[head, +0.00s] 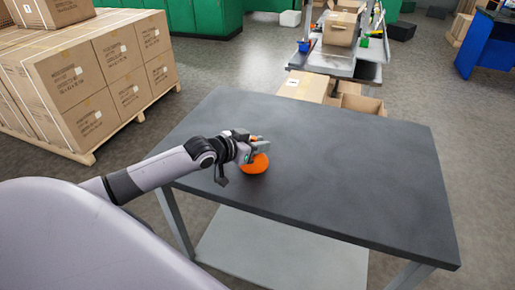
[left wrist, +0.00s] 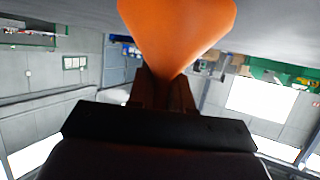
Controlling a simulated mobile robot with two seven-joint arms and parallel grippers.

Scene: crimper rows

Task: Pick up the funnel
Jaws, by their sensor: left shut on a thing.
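The orange funnel (head: 255,164) is at the left part of the dark table top in the head view, with its wide end down. I cannot tell whether its rim touches the table. My left gripper (head: 255,148) is at the funnel's upper, narrow end and is shut on it. In the left wrist view the funnel (left wrist: 178,30) fills the top middle, its narrow end between the fingers of the left gripper (left wrist: 165,88). The spout is hidden by the fingers. My right gripper is in neither view.
The rest of the dark table (head: 340,150) is bare. A lower shelf (head: 280,250) is under it. Open cardboard boxes (head: 330,92) stand behind the table's far edge. A pallet of stacked cartons (head: 95,85) is at the left, and a grey workbench (head: 335,62) is at the back.

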